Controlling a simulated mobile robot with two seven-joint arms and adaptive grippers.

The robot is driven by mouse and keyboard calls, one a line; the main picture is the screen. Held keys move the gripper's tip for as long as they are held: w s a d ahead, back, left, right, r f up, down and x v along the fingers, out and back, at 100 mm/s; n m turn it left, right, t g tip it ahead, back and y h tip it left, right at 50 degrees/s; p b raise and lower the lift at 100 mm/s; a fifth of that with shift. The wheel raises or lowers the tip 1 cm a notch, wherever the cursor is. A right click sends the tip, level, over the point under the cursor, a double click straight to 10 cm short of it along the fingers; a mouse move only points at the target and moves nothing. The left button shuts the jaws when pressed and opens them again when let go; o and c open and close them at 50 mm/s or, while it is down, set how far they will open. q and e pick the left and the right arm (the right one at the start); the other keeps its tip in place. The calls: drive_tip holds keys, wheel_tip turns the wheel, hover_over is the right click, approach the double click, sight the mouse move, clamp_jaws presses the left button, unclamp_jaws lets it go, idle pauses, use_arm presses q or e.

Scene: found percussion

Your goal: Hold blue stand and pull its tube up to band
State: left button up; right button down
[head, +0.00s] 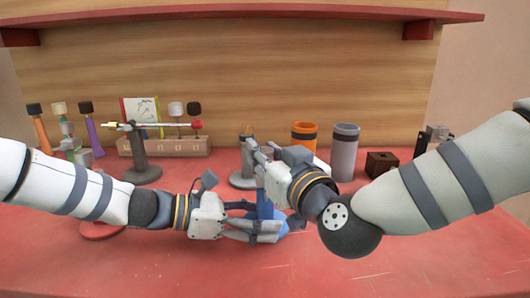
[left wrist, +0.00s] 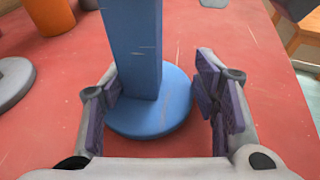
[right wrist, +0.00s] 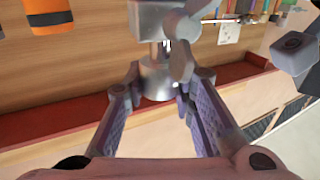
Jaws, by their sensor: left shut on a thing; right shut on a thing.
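The blue stand shows in the left wrist view as a square blue post (left wrist: 135,45) on a round blue base (left wrist: 165,115). In the head view its post (head: 265,206) is partly hidden by my grippers. My left gripper (head: 270,227) is shut on the blue stand low down, its pads either side just above the base. My right gripper (head: 256,153) is above it, shut on a silver metal part (right wrist: 158,76) that shows between its fingers in the right wrist view. I take that part to be the tube's top. The band cannot be made out.
Behind stand a grey stand (head: 242,181), an orange cup (head: 304,135), a grey cylinder (head: 345,150) and a dark box (head: 381,163). At the left are a dark stand with a rod (head: 139,160) and a wooden rack (head: 180,147). The front of the red table (head: 330,265) is clear.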

use_arm(q)
drive_tip(key=shift+f, duration=0.1)
use_arm(e)
wheel_tip(320, 180, up, 9)
drive_tip(key=shift+f, duration=0.2)
drive_tip(key=c, duration=1.3)
unclamp_jaws()
drive_tip(key=v, duration=1.2)
